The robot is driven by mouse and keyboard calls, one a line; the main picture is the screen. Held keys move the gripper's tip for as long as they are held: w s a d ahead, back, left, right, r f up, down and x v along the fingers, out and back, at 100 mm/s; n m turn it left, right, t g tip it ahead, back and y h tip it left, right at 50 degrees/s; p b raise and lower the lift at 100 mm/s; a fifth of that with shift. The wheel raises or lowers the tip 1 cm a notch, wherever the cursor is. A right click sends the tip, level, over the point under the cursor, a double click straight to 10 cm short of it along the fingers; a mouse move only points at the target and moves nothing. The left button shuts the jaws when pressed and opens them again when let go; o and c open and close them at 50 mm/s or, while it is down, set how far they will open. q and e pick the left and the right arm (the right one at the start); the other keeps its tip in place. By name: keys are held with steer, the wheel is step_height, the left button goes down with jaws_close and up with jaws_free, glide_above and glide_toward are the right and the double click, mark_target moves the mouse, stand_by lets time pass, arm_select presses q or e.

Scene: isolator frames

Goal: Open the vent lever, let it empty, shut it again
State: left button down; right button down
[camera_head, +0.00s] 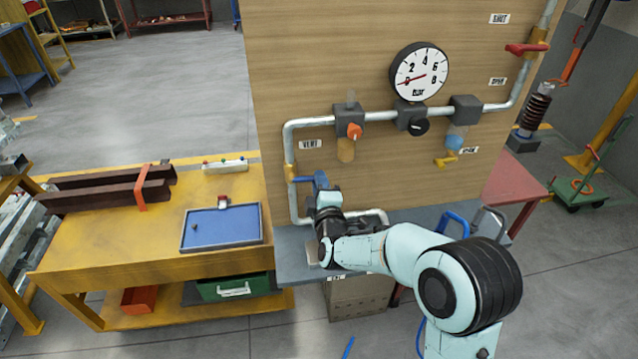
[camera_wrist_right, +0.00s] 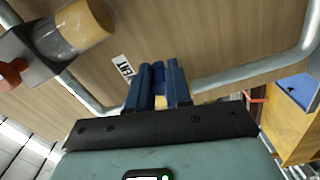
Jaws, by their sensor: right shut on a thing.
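The blue vent lever (camera_head: 303,179) sits on a brass valve (camera_head: 290,172) in the vertical pipe below the VENT label (camera_head: 311,144). It points right, across the pipe. My right gripper (camera_head: 320,181) is at its outer end. In the right wrist view, the gripper's two blue fingers (camera_wrist_right: 158,88) are shut on the blue lever (camera_wrist_right: 158,70), mostly hidden between them. The round gauge (camera_head: 419,71) has its red needle close to 0. My left gripper is not in view.
A red lever (camera_head: 527,49) is at the board's upper right; a small yellow lever (camera_head: 445,160) is lower. Filter units with a red-orange knob (camera_head: 354,131) and a black knob (camera_head: 419,126) are on the pipe. A yellow bench (camera_head: 110,240) with a blue tray (camera_head: 187,243) stands left.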

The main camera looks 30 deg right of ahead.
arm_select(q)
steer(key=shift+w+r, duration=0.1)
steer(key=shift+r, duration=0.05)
arm_select(e)
steer(key=shift+r, duration=0.55)
steer(key=c, duration=1.1)
jaws_free()
steer(key=shift+o, duration=0.2)
steer(key=shift+f, duration=0.15)
steer(key=shift+f, duration=0.1)
steer(key=shift+s+a, duration=0.2)
steer(key=shift+s, duration=0.25)
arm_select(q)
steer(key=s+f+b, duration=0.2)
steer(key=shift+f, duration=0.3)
arm_select(e)
steer(key=v, duration=1.2)
steer(key=shift+s, duration=0.25)
